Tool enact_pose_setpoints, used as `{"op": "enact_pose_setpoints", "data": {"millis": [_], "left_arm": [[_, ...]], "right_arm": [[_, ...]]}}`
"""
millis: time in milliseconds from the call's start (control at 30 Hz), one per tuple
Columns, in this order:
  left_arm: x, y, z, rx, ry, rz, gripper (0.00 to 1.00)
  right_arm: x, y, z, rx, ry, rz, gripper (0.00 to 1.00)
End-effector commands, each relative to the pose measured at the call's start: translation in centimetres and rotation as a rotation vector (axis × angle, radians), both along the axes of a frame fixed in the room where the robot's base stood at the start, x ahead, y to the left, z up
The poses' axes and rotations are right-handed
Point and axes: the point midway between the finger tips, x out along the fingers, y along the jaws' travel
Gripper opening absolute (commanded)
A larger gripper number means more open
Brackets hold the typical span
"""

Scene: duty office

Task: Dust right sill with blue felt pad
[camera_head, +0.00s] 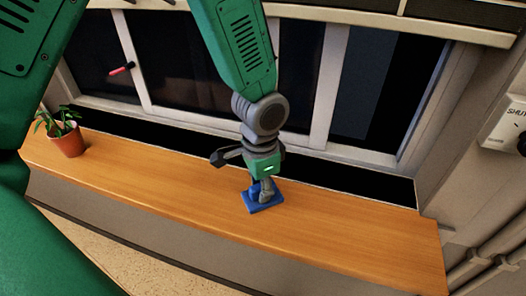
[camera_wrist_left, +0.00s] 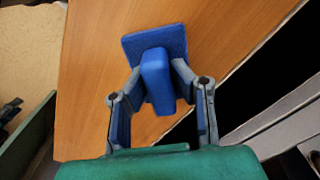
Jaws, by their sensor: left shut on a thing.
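The blue felt pad (camera_head: 264,203) is a flat blue square with a raised blue grip block on it. It is on the wooden sill (camera_head: 340,225), near the middle of its length, and appears to lie flat on it. My left gripper (camera_head: 262,188) comes down from above and is shut on the pad's block. In the left wrist view the two grey fingers (camera_wrist_left: 160,88) press the block from both sides, with the pad's square base (camera_wrist_left: 158,42) beyond them on the wood. My right gripper is in neither view.
A potted plant (camera_head: 67,140) stands at the sill's left end. Dark window panes (camera_head: 190,60) and a black strip rise behind the sill. A white wall box (camera_head: 506,125) and pipes are at the right. The sill right of the pad is clear.

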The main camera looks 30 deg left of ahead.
Motion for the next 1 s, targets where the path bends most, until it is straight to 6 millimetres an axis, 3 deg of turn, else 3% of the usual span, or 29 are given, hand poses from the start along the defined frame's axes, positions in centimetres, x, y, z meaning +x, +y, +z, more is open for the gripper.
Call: {"op": "enact_pose_setpoints", "data": {"millis": [133, 567, 1000], "left_arm": [[0.1, 0.2, 2.3, -0.002, -0.003, 0.002, 0.0], [0.4, 0.3, 5.7, -0.005, 0.0, 0.005, 0.0], [0.3, -0.1, 8.0, -0.001, 0.001, 0.007, 0.0]], "right_arm": [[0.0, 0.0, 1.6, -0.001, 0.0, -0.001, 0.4], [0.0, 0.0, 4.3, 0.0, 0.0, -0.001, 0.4], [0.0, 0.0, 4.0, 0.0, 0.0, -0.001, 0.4]]}}
